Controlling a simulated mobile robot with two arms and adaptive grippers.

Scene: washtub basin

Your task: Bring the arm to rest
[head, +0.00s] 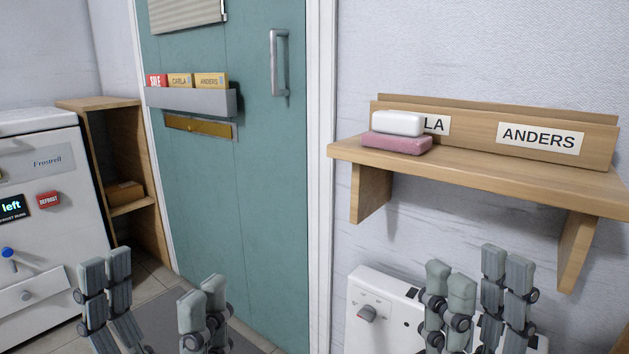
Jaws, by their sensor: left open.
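My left gripper (153,287) is at the bottom left of the head view, in front of the green door. Its fingers are spread apart with nothing between them. My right gripper (478,282) is at the bottom right, in front of the white box and below the wooden shelf. Its fingers stand close together; whether they are open or shut is unclear. I see nothing held in it. Both grippers point upward in the picture, and their lower parts are cut off by the frame edge.
The wooden shelf (500,174) holds a white bar (397,123) on a pink bar (396,143), before CARLA-side and ANDERS labels. A white knobbed box (385,290) is below. The green door (245,200) carries a card rack (190,100).

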